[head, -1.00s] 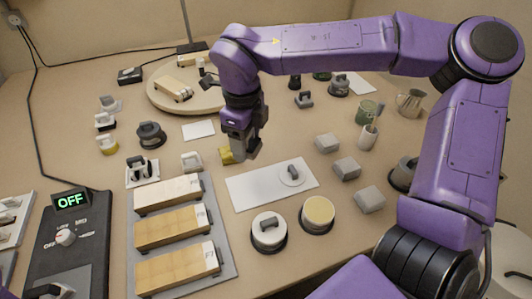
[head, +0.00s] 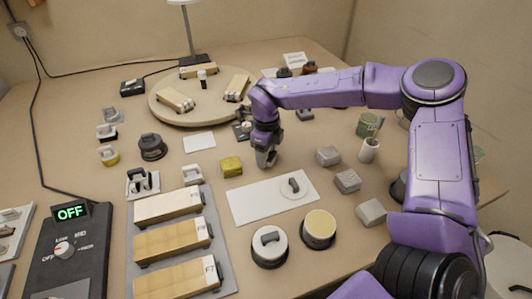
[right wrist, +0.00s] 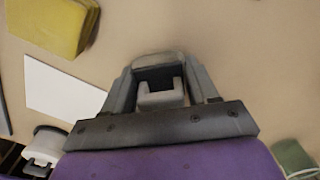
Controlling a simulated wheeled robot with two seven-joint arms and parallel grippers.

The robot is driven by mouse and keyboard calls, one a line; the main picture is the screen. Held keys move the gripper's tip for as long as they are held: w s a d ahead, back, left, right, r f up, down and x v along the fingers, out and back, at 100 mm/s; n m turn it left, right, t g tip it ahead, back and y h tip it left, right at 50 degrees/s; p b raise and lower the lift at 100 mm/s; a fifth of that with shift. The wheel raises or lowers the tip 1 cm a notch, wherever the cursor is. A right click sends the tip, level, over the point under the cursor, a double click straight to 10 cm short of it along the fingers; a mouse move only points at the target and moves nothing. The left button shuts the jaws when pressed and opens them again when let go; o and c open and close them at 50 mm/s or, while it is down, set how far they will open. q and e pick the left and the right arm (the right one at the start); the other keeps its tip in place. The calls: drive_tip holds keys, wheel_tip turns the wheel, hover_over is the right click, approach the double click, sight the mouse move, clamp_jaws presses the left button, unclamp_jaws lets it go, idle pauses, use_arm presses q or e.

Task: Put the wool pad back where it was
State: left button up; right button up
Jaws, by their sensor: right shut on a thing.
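My right gripper (head: 266,160) is just above the bench, right of a yellow block (head: 231,166) and behind a white board. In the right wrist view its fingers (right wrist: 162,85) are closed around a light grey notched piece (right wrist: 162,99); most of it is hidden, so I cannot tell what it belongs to. The yellow block also shows in the right wrist view (right wrist: 52,22), apart from the fingers. A whitish disc (head: 284,193) with a dark handle lies on the white board (head: 249,205). I cannot tell for sure which thing is the wool pad. My left gripper is out of view.
Several grey blocks, one of them here (head: 328,156), stand to the right. Two round pieces, one white-topped (head: 270,246) and one cream-topped (head: 318,224), stand in front. A tray of wooden blocks (head: 224,240) is left, a round turntable (head: 205,112) behind. Bare bench shows around the gripper.

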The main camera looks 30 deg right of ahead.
drive_tip(key=o, duration=1)
drive_tip(key=shift+f, duration=0.1)
wheel_tip(320, 180, up, 12)
drive_tip(key=shift+r+p, duration=0.2)
drive_tip(key=shift+p, duration=0.35)
